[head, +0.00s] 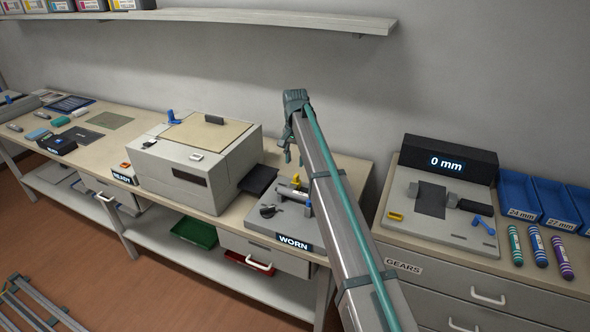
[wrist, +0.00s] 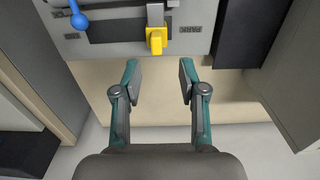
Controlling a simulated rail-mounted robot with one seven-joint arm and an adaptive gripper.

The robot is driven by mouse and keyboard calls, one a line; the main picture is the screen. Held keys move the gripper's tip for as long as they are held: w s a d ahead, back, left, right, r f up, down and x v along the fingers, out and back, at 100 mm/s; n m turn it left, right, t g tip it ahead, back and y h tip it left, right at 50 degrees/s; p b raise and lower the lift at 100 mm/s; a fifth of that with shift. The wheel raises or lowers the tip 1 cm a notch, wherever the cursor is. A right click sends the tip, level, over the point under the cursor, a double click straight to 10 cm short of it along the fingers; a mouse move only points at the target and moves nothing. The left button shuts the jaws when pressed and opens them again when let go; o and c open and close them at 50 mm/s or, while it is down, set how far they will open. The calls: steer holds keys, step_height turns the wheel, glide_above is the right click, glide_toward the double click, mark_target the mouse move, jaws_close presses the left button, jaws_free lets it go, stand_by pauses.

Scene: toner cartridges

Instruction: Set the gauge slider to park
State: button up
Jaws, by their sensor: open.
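The gauge slider is a yellow knob (wrist: 157,40) on a grey bracket over a dark slot in a grey panel (wrist: 125,10). In the wrist view the slot runs left to right. The upside-down PARK label (wrist: 198,29) lies to the right of the knob, with a gap between. In the head view the yellow part (head: 297,180) shows on the WORN station, partly behind my arm. My gripper (wrist: 160,72) is open and empty, its fingertips apart from the knob and below it in the wrist picture. In the head view my gripper (head: 288,150) hangs over the back of that station.
A blue lever (wrist: 79,17) sits left of the knob. A dark tray (head: 258,180) and a grey printer (head: 190,185) stand left of the station. To its right is a grey station (head: 410,228) with a 0 mm display (head: 447,162). Bare beige bench lies under my gripper.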

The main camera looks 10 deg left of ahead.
mark_target(295, 175)
step_height(295, 175, up, 5)
steer(key=shift+r, duration=0.1)
stand_by(0.4)
